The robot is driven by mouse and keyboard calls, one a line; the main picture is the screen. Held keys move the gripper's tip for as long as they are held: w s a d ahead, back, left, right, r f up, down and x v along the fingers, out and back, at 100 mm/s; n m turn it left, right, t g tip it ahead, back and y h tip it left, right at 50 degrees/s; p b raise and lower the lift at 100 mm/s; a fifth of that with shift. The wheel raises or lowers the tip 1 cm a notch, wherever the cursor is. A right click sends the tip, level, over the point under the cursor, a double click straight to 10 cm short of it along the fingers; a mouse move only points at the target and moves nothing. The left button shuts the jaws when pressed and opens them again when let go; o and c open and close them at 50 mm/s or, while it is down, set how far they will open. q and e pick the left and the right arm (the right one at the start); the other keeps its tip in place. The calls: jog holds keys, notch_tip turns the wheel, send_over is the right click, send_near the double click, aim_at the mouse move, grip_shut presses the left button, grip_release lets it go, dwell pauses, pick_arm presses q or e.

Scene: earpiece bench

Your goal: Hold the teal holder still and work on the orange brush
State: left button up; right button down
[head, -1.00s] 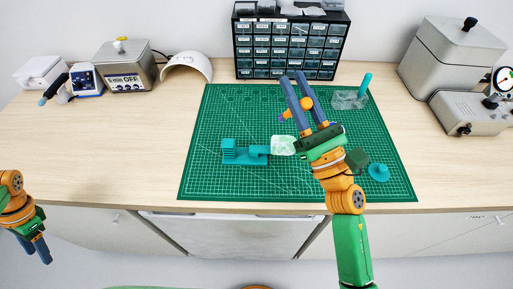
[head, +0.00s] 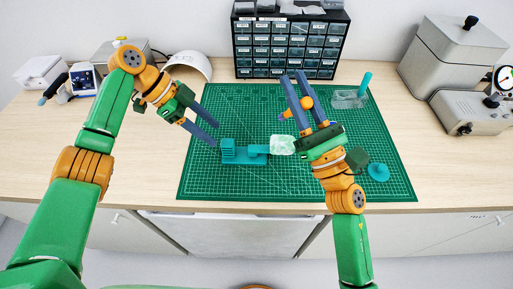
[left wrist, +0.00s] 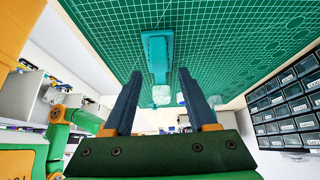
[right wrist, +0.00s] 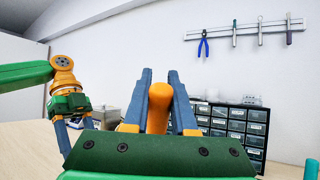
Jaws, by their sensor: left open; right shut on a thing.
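The teal holder (head: 240,154) lies on the green cutting mat, left of its middle, with a translucent pale piece (head: 283,145) at its right end. In the left wrist view the holder (left wrist: 157,50) lies ahead of the fingers, the pale piece (left wrist: 162,95) lower. My left gripper (head: 215,135) is open and empty, its tips by the holder's left end, apart from it. My right gripper (head: 292,76) is shut on the orange brush (head: 308,102), whose ends show either side of the fingers. The orange handle (right wrist: 158,105) fills the gap in the right wrist view.
A drawer cabinet (head: 290,45) stands behind the mat (head: 215,185). A clear box (head: 348,100) with a teal stick (head: 365,83) and a teal disc (head: 378,171) are at the right. A white curved cover (head: 190,66) and metal devices stand at the back and right.

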aim_at(227, 141)
pick_arm(q)
jog(key=shift+d+r, duration=0.15)
jog(key=shift+d, duration=0.45)
jog(key=shift+s+d+f, duration=0.1)
jog(key=shift+d+f, duration=0.05)
jog(key=shift+f, duration=0.05)
jog(key=shift+x, duration=3.6)
jog(key=shift+f, duration=0.1)
grip_shut()
jog(key=shift+c, duration=0.2)
grip_release()
